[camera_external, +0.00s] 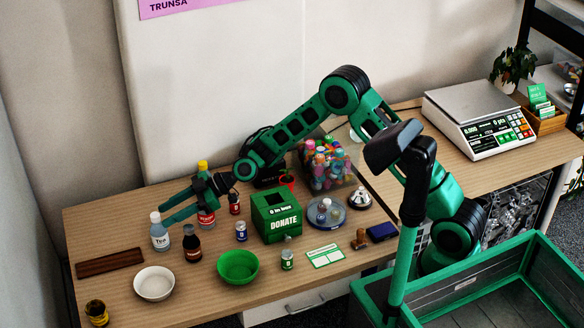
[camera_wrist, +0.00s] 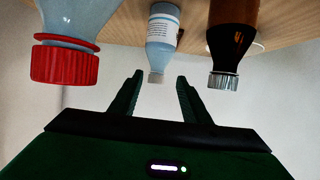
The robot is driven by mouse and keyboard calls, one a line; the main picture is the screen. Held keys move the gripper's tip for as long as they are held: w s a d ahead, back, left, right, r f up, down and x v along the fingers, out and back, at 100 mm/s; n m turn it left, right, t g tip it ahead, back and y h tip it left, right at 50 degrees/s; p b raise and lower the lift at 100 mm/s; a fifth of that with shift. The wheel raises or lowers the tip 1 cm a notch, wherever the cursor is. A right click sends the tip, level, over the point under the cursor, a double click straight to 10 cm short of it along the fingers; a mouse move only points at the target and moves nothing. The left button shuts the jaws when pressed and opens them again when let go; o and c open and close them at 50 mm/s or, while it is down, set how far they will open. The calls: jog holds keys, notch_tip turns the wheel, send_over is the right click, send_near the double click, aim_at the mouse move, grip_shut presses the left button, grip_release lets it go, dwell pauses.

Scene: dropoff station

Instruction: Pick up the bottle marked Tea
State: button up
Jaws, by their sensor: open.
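The bottle marked Tea (camera_external: 159,233) stands upright on the left part of the table, clear with a white label and pale cap. My gripper (camera_external: 163,214) reaches left toward it, its fingers open and close to its upper part. In the wrist view, which is upside down, a bottle with a white label (camera_wrist: 163,35) and pale cap lies beyond and between my open fingers (camera_wrist: 157,88). It appears to be the Tea bottle. Its label text is too small to read there.
A dark brown bottle (camera_external: 192,245) stands just right of the Tea bottle, and a red-labelled bottle (camera_external: 206,215) is behind it. A green donate box (camera_external: 277,217) stands to the right.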

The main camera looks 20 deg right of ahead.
aim_at(156, 219)
jog(key=x, duration=0.5)
jog(key=shift+w, duration=0.35)
grip_shut()
